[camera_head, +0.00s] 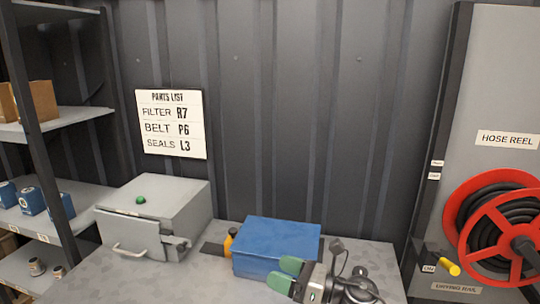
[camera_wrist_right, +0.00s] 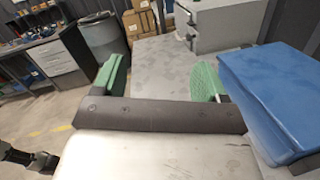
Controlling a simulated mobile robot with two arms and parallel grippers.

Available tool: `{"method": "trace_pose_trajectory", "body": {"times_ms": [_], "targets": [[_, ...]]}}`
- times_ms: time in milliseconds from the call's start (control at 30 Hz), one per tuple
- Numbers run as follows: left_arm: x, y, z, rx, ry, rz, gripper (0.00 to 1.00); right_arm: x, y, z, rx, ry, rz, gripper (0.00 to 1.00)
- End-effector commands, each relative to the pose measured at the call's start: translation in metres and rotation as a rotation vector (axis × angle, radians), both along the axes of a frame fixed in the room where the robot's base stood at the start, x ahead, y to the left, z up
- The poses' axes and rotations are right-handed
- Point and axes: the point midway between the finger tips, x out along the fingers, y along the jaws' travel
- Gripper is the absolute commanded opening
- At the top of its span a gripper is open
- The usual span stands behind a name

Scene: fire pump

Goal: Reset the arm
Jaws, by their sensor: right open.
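My right gripper (camera_head: 284,275) has green fingertips and is at the bottom of the head view, in front of the blue box (camera_head: 277,243) on the grey table (camera_head: 225,285). In the right wrist view the right gripper (camera_wrist_right: 160,80) has its two green fingers wide apart, with nothing between them. The blue box (camera_wrist_right: 275,95) is to the right of the fingers there. Whether the gripper touches the box I cannot tell. My left gripper is in neither view.
A grey metal box (camera_head: 155,205) with a green button and a front handle stands at the table's left. Shelves (camera_head: 60,125) stand left, a red hose reel (camera_head: 495,230) right. A parts list (camera_head: 171,124) hangs behind.

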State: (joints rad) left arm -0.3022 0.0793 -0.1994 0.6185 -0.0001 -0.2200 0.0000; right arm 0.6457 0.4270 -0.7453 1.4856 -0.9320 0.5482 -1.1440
Motion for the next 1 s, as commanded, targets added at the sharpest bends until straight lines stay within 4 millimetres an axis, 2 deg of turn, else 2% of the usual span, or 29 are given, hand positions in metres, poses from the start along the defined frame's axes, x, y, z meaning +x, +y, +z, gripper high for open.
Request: {"method": "trace_pose_trajectory", "body": {"times_ms": [67, 167, 267, 367, 467, 500, 600, 700, 900, 933, 1000], "targets": [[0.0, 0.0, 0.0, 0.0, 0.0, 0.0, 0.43, -0.01, -0.002, 0.001, 0.237, 0.198, -0.133, 0.73], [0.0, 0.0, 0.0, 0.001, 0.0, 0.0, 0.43, -0.018, -0.022, -0.004, 0.524, 0.462, -0.306, 0.73], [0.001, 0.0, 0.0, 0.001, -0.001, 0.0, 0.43, -0.031, -0.051, -0.022, 0.805, 0.742, -0.481, 0.73], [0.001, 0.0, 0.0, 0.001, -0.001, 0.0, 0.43, -0.054, -0.085, -0.051, 1.076, 1.021, -0.665, 0.73], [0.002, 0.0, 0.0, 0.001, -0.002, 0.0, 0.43, -0.091, -0.116, -0.088, 1.334, 1.292, -0.865, 0.73], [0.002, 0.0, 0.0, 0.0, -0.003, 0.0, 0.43, -0.109, -0.127, -0.103, 1.43, 1.39, -0.948, 0.73], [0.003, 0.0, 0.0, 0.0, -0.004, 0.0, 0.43, -0.154, -0.147, -0.131, 1.622, 1.588, -1.137, 0.73], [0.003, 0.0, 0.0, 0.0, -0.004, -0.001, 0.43, -0.192, -0.158, -0.149, 1.757, 1.72, -1.292, 0.73], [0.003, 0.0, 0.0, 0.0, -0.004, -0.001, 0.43, -0.257, -0.17, -0.167, 1.935, 1.885, -1.553, 0.73], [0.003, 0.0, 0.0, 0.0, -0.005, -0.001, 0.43, -0.266, -0.171, -0.169, -1.935, -1.883, 1.573, 0.73], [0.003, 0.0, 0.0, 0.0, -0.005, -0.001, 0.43, -0.286, -0.173, -0.171, -1.865, -1.809, 1.561, 0.73]]}}
